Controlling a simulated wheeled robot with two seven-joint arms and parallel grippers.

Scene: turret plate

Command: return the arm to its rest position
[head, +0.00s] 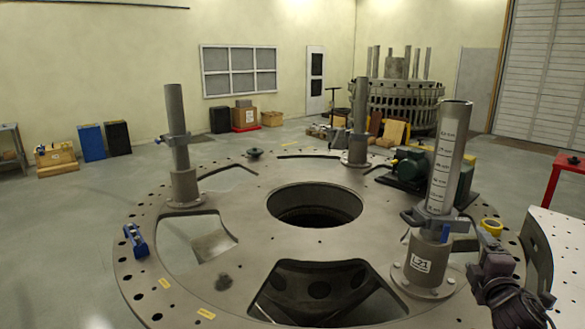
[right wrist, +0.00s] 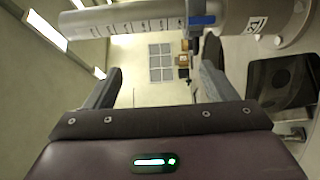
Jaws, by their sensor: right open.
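My right arm enters the head view at the lower right. Its dark gripper (head: 489,247) is beside the nearest upright post (head: 449,155), to the right of its collar. In the right wrist view the two fingers (right wrist: 158,85) stand wide apart with nothing between them. The post, with printed scale marks, shows across the top of that view (right wrist: 140,25), beyond the fingers and outside the gap. Its clamp with a blue part shows there too (right wrist: 204,20). My left gripper is not in view.
The round turret plate (head: 245,280) fills the middle, with a central hole and large cutouts. Two more posts rise at the left (head: 178,135) and back (head: 359,120). A yellow tape roll (head: 491,227), green motor (head: 408,168) and blue tool (head: 136,240) are on the plate. A red stand (head: 565,175) is at right.

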